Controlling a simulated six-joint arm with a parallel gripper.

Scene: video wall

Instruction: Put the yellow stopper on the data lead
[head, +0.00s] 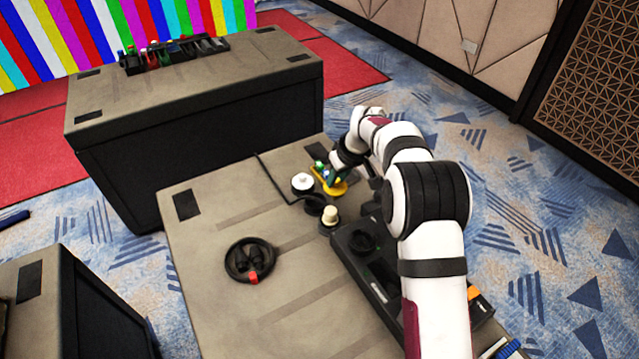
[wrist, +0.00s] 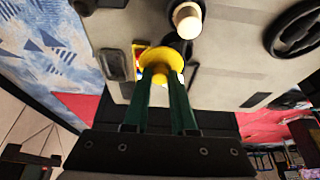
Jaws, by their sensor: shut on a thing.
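The yellow stopper (wrist: 161,58) is round with a wide rim. My gripper (wrist: 166,80) is shut on it, its two green fingers meeting at the stopper. In the head view the stopper (head: 337,188) shows below my gripper (head: 333,177), over the far right part of the near case top; I cannot tell whether it touches anything below. A black coiled lead (head: 250,260) with a red end piece (head: 253,278) lies on the left of the case top, apart from my gripper. It may be the data lead. Part of a black coil (wrist: 294,32) shows in the wrist view.
A cream-topped black piece (head: 330,214) and a white-topped round piece (head: 303,183) stand close to my gripper. A long black device (head: 365,255) lies along the right side, under my arm. The case top (head: 215,225) is clear around the coil. Another case (head: 190,95) stands behind.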

